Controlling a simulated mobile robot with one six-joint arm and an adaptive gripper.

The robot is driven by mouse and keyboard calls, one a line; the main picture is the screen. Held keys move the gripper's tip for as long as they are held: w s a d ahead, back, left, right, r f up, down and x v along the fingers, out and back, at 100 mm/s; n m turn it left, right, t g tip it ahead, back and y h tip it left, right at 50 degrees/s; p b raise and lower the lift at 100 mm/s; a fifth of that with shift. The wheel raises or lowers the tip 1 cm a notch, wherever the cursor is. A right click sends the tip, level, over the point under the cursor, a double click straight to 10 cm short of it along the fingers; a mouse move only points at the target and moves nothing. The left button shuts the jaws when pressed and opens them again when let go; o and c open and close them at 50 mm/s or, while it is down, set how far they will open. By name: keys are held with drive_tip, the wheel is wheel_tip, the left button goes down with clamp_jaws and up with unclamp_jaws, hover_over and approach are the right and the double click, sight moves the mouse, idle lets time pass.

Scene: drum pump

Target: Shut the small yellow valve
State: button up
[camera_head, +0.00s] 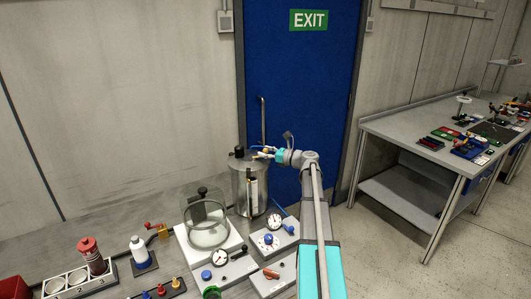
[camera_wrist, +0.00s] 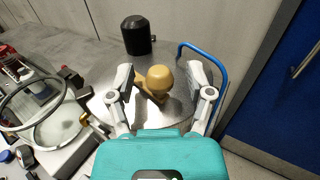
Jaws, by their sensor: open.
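The small yellow valve (camera_wrist: 160,78) has a round knob and a short body, and stands on the top of the steel drum (camera_wrist: 118,88). In the wrist view my gripper (camera_wrist: 161,72) is open, with one finger on each side of the knob and a visible gap to each. Whether the fingers are level with the knob or above it is hard to tell. In the head view my gripper (camera_head: 272,153) is over the right side of the drum (camera_head: 238,183), and the valve is small and partly hidden there.
A black cap (camera_wrist: 137,35) stands on the drum top behind the valve. A blue tube (camera_wrist: 218,62) curves close by my right finger. A glass bell jar (camera_head: 207,218), gauges and other bench items stand nearby. A blue door (camera_head: 300,80) is behind.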

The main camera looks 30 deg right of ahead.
drive_tip(key=shift+c, duration=0.2)
clamp_jaws()
drive_tip(key=shift+w+d+n+g+y, duration=0.2)
drive_tip(key=shift+w+n+g+y, duration=0.2)
drive_tip(key=shift+n+g+y, duration=0.4)
drive_tip(key=shift+w+n+g+y, duration=0.2)
drive_tip(key=shift+n+g+y, duration=0.15)
drive_tip(key=shift+y, duration=0.35)
drive_tip(key=shift+a+n+g+y, duration=0.1)
drive_tip(key=shift+n+g+y, duration=0.15)
drive_tip(key=shift+n+y, duration=0.15)
